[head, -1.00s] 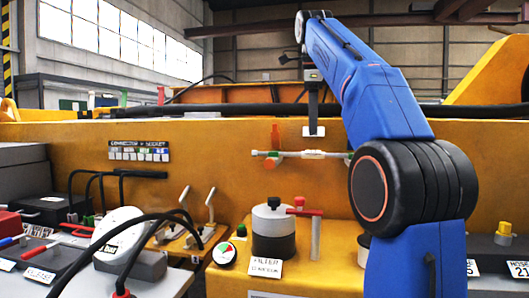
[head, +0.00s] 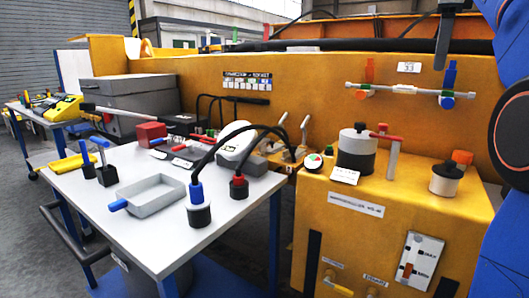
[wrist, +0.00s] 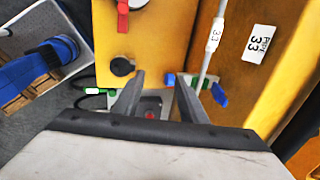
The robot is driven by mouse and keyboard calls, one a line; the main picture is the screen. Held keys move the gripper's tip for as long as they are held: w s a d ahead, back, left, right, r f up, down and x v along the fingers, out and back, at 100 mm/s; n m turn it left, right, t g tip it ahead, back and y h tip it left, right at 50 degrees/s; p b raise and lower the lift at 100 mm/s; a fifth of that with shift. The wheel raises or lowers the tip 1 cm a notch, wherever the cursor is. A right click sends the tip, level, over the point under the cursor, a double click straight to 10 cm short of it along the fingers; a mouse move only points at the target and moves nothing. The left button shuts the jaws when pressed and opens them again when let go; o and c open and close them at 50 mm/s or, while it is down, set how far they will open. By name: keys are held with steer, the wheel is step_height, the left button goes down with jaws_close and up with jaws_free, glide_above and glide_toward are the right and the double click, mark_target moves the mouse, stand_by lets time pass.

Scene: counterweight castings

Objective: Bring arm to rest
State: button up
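My gripper (wrist: 158,100) shows in the wrist view with its two grey fingers apart and nothing between them. In the head view only a dark part of the arm's end shows at the top right, above the blue lever. My blue arm with its black joint fills the right edge of the head view. Beyond the fingers in the wrist view are a thin pipe (wrist: 207,60) with a 33 tag and a blue lever (wrist: 219,95). The pipe (head: 408,89) also shows in the head view, on the yellow wall, with a red and a blue lever.
A white table (head: 120,220) at the left holds a grey tray (head: 151,196), black cables and small parts. A yellow cabinet (head: 400,200) with a grey-and-black canister (head: 356,152) stands below the pipe. Grey floor (head: 25,240) is open at the far left.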

steer(key=s+a+f+n, duration=0.4)
steer(key=s+f+n, duration=0.4)
steer(key=f, duration=0.8)
steer(key=s+a+f+n+t+y, duration=0.1)
steer(key=s+a+f+n, duration=0.4)
steer(key=f, duration=1.1)
steer(key=s+a+f+n+t, duration=0.1)
steer(key=s+a+f+n, duration=0.4)
steer(key=s+f+n, duration=0.6)
steer(key=s+f, duration=0.5)
steer(key=f, duration=0.1)
steer(key=shift+a+n+y, duration=0.15)
steer(key=shift+n+y, duration=0.15)
steer(key=shift+n, duration=0.1)
